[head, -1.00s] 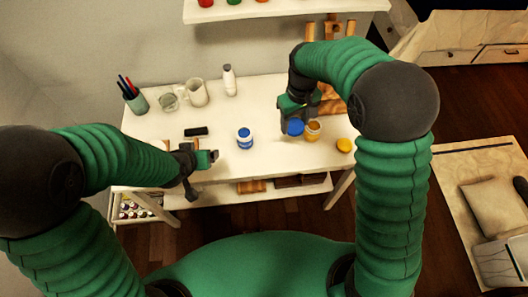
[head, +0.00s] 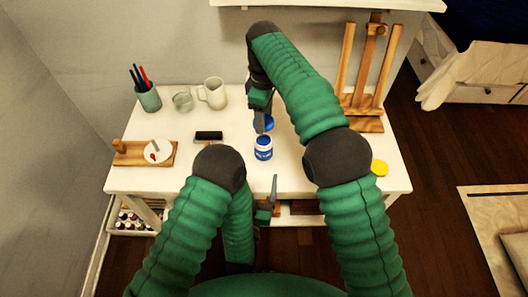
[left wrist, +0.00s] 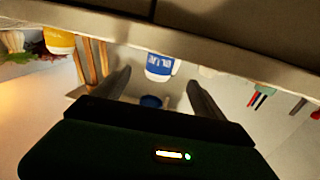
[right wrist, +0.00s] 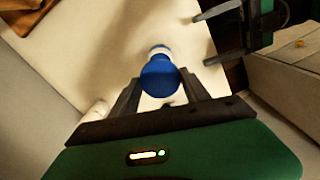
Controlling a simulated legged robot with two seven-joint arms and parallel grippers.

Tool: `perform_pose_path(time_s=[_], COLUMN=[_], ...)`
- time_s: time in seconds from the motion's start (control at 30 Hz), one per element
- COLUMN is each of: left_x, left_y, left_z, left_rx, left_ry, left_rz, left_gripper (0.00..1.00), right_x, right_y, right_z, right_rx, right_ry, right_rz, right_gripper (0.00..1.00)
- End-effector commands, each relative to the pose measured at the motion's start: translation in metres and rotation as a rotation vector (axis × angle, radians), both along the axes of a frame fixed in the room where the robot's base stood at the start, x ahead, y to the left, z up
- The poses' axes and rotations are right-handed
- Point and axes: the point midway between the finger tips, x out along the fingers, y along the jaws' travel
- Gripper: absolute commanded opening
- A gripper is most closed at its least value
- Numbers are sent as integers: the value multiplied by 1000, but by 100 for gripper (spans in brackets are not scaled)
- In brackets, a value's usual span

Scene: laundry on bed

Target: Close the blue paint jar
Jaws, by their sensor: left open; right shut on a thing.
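The blue paint jar (head: 263,149) stands upright on the white table, near its front middle; its label shows in the left wrist view (left wrist: 160,66). My right gripper (head: 263,122) is shut on the blue lid (head: 269,124), just behind the jar in the head view. In the right wrist view the lid (right wrist: 160,78) sits between the fingertips and partly covers the jar (right wrist: 158,52); I cannot tell the gap between them. My left gripper (head: 270,203) is open and empty at the table's front edge, in front of the jar.
A yellow lid (head: 379,168) lies at the table's right. A yellow jar (left wrist: 59,41) shows in the left wrist view. Behind stand a pen cup (head: 149,98), a glass (head: 183,101), a mug (head: 213,93) and an easel (head: 368,80). A black block (head: 208,137) and a palette board (head: 130,158) lie left.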

Motion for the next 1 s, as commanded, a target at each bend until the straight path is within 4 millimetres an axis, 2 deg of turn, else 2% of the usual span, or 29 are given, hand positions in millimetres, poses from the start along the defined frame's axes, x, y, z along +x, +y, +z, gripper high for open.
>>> perform_pose_path(time_s=[0.2,0.37,0.47,0.8,1.0], left_x=[3,16,30,95,116], left_y=[0,0,-1,-15,-18], left_z=[-2,-4,0,1,0], left_rx=[-1,-4,-4,-1,-1], left_ry=[7,14,0,-2,0], left_rz=[2,7,9,1,1], left_gripper=[81,81,81,81,81], right_x=[0,0,0,0,0], right_y=[0,-1,-1,-1,-1], right_z=[-1,-1,-1,-1,-1], right_rx=[0,0,0,0,0], right_ry=[1,0,0,0,0], right_rz=[-2,-2,-3,-3,-3], right_gripper=[17,17,17,17,17])
